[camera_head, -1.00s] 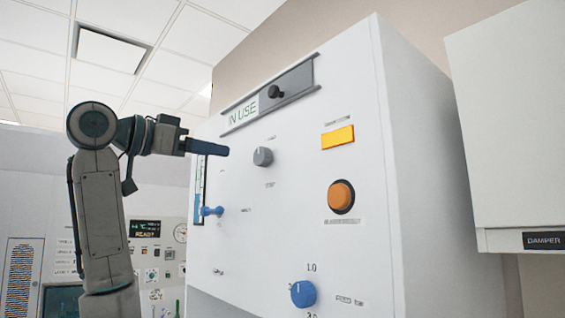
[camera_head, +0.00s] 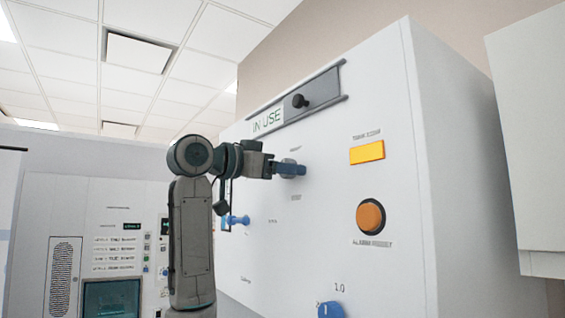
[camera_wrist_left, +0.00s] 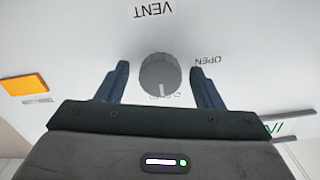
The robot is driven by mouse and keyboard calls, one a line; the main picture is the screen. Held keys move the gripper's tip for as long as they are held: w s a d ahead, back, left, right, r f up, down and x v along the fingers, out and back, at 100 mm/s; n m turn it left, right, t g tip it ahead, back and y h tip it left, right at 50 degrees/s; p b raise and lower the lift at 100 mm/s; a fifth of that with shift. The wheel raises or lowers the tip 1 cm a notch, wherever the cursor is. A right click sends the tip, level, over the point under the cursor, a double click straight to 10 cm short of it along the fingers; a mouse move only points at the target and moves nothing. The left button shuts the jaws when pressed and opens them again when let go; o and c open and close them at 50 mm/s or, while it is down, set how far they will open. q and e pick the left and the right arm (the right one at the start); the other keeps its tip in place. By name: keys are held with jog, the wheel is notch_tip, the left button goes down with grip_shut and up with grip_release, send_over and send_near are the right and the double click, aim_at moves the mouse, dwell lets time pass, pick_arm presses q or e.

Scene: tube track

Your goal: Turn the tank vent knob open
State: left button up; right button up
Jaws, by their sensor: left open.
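The grey vent knob (camera_wrist_left: 160,74) sits on the white tank panel, with the words VENT and OPEN printed near it in the left wrist view. A pale pointer line on the knob points toward the gripper body, at a partly hidden label. My left gripper (camera_wrist_left: 158,84) is open, its blue fingers on either side of the knob with gaps visible on both sides. In the head view the left gripper (camera_head: 303,169) is at the panel and covers part of the grey knob (camera_head: 288,162). My right gripper is not in view.
On the panel are a sliding IN USE sign (camera_head: 267,120) with a black knob, a yellow label (camera_head: 367,152), an orange button (camera_head: 370,217), a blue lever (camera_head: 237,220) and a blue dial (camera_head: 330,310). A white cabinet (camera_head: 530,140) stands at right.

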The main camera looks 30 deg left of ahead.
pick_arm(q)
jog(key=shift+s, duration=0.15)
jog(key=shift+c, duration=0.4)
jog(key=shift+w, duration=0.2)
jog(key=c, duration=0.9)
jog(key=shift+n, duration=0.3)
jog(key=n+b, duration=1)
jog(key=n, duration=0.7)
jog(key=shift+n, duration=0.3)
